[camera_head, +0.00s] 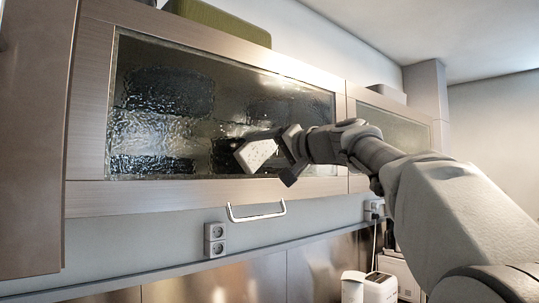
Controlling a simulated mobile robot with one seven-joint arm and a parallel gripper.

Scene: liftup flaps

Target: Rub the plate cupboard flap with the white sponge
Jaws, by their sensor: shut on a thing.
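The cupboard flap (205,195) is a wide wood-toned frame around a dark, rippled glass pane (160,130). A curved bar handle (255,212) hangs at its lower edge, and the flap looks shut. The white sponge (257,154) is a pale block in front of the lower middle-right of the glass. My gripper (275,154) is shut on the sponge, with my arm reaching in from the right. I cannot tell whether the sponge touches the glass. Part of the sponge is hidden by the gripper.
A second glass-fronted cupboard (395,112) adjoins on the right, partly behind my arm. A green box (217,22) sits on top of the cupboards. A wall socket (215,240) is below the flap. White appliances (380,287) stand at the bottom right.

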